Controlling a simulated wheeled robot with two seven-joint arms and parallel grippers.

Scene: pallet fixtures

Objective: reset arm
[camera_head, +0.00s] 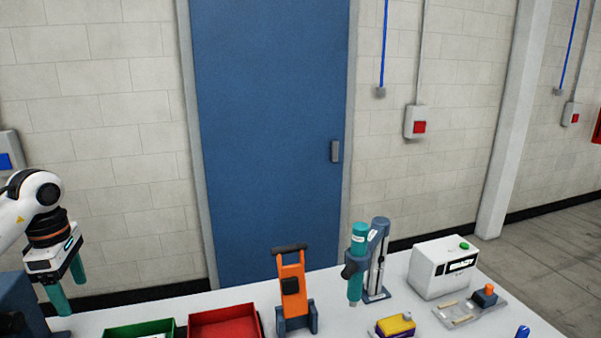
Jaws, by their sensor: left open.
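My left arm comes in at the left edge of the head view. Its gripper (67,286) has two teal fingers pointing down, spread apart with nothing between them. It hangs over the left end of the white table, left of the green tray (140,327). My right gripper does not show in this view.
On the table (345,322) stand a red tray (224,321), an orange tool stand (293,290), a teal tool on a grey stand (367,262), a yellow block (395,325), a white machine (443,267) and a small fixture (470,308). A blue door (268,140) is behind.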

